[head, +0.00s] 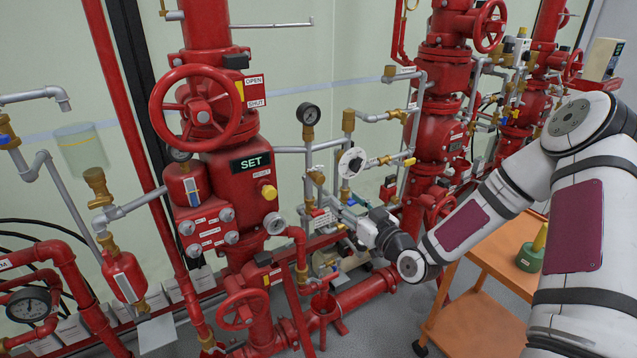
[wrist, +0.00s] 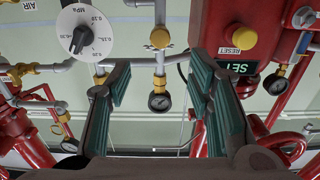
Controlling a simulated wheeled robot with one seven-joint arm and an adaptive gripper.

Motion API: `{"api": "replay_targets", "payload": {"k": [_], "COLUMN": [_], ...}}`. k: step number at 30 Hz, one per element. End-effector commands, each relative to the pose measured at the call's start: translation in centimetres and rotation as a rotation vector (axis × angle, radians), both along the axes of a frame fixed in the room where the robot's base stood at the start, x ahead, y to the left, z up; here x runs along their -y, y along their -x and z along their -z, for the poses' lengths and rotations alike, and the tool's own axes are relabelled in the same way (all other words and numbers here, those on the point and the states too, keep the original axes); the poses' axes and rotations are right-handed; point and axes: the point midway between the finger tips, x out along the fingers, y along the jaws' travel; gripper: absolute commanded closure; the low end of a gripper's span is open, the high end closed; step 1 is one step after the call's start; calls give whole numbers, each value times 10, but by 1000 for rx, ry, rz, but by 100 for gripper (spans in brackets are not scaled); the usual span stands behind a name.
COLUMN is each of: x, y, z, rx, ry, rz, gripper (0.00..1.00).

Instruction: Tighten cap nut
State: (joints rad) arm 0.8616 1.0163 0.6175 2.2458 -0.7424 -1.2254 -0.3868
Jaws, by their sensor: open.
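My gripper (wrist: 158,68) is open in the wrist view, its two dark ribbed fingers spread with nothing between the pads. A brass hex fitting (wrist: 160,38) on a grey pipe shows beyond the fingertips, roughly centred between them and apart from both. It may be the cap nut, but I cannot tell for sure. The likely same fitting (head: 317,177) shows in the head view, left of a white dial (head: 352,162). There my gripper (head: 338,207) is small, below and right of the fitting, with its fingers hard to make out.
The wrist view is upside down. A pressure gauge (head: 308,113) stands above the fitting. The red valve body with a SET display (head: 250,162) is close on the left, and thin grey pipes surround my gripper. An orange cart (head: 476,312) stands at right.

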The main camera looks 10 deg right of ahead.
Motion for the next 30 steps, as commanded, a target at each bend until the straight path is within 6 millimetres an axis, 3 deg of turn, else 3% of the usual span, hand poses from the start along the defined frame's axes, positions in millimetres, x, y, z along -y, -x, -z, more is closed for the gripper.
{"api": "replay_targets", "payload": {"k": [5,18,24,30], "x": [-8,-34,-41,-42], "y": [-21,-100,-122,-128], "z": [0,1,1,1], "rx": [1,-2,-3,-3], "ry": [1,1,2,2], "rz": [-2,-1,-2,-1], "gripper": [53,53,53,53]}}
